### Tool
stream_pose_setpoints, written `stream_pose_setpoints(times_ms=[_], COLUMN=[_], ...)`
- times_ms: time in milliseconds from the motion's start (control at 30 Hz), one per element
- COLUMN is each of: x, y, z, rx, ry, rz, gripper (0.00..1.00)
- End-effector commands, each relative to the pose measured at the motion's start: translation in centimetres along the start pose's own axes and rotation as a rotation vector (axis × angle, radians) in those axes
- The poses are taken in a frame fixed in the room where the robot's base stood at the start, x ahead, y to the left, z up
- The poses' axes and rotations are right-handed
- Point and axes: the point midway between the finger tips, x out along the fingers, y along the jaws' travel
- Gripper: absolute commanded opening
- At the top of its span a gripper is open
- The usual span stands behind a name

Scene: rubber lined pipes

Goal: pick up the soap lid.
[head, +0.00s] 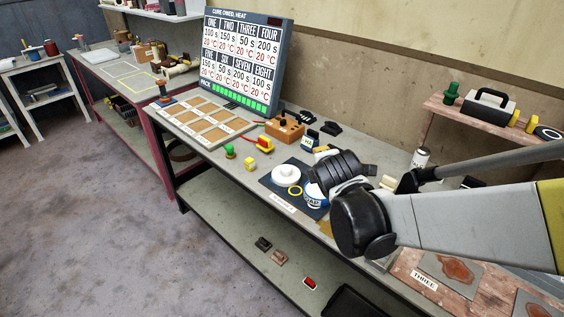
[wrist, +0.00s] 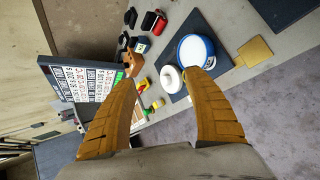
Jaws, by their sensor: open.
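The soap lid appears to be the round white piece (head: 287,174) with a raised middle. It lies on a dark mat (head: 268,184) beside a blue and white tub (head: 313,198). In the wrist view the white lid (wrist: 172,79) shows between my fingertips, left of the tub (wrist: 195,52). My gripper (wrist: 163,78) is open, its two orange-brown fingers wide apart with nothing held. The lid appears beyond the fingertips, apart from them; the exact height cannot be told.
A yellow block (head: 264,143) and a green-topped piece (head: 229,151) stand to the left. An orange-brown block (head: 285,129) and a display board (head: 243,60) stand behind. A tan square (wrist: 254,51) lies near the tub.

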Motion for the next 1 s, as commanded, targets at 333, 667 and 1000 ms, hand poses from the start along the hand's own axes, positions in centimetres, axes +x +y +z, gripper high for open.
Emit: stream_pose_setpoints(times_ms=[333, 667, 1000], x=[12.1, 15.5, 20.2], y=[-0.6, -1.7, -0.5], z=[-7.9, -10.4, -10.4], rx=[-1.039, -1.342, -1.337], ry=[-0.105, -0.164, -0.163], rz=[0.185, 0.229, 0.227], gripper=[0.60, 0.60, 0.60])
